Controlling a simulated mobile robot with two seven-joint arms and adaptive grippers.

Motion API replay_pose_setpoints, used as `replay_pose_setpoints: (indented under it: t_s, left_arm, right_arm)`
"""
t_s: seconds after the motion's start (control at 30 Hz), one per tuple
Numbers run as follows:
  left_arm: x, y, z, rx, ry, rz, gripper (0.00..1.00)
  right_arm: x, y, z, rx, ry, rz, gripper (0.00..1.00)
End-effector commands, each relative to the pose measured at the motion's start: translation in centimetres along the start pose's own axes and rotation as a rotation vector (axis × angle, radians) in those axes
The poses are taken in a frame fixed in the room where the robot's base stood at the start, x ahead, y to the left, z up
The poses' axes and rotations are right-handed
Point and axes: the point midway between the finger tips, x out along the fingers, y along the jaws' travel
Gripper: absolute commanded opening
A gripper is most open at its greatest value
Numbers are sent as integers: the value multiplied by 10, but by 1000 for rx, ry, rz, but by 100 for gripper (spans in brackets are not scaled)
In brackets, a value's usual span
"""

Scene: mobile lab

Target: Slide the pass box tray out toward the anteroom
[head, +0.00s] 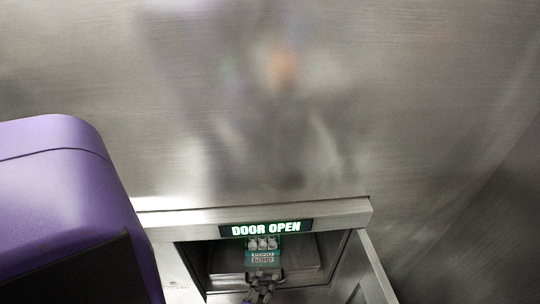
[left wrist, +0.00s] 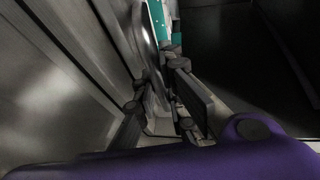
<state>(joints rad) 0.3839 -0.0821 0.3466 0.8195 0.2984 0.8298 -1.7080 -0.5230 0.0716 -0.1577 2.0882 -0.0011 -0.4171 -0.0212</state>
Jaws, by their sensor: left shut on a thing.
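The pass box tray (head: 302,268) is a grey metal shape inside the open pass box at the bottom of the head view. A teal-and-white labelled rack (head: 262,257) with several white-capped vials stands on it. My left gripper (head: 262,286) is at the tray's near side, in front of the rack. In the left wrist view its fingers (left wrist: 158,100) are closed around a curved metal piece (left wrist: 146,55), which looks like the tray's handle. The grip itself is partly hidden by the fingers. My right gripper is in neither view.
The pass box frame (head: 160,221) bears a lit DOOR OPEN sign (head: 266,229). Its door (head: 375,270) stands swung open on the right. A brushed metal wall (head: 270,110) fills most of the head view. A teal edge (left wrist: 158,18) shows beyond the fingers in the wrist view.

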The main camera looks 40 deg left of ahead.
Motion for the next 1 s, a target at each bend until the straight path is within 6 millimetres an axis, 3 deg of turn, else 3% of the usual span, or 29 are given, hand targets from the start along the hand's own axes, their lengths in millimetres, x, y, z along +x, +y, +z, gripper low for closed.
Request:
replay_pose_setpoints:
  t_s: [0.27, 0.3, 0.4, 1.0]
  left_arm:
    - [-1, 2, 1, 5, 0, 6, 0]
    - [-1, 2, 1, 5, 0, 6, 15]
    - [-1, 2, 1, 4, 0, 5, 28]
    - [1, 0, -1, 0, 1, 0, 29]
  right_arm:
    - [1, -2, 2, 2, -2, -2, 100]
    - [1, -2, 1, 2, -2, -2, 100]
    - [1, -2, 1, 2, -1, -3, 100]
    - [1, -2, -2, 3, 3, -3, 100]
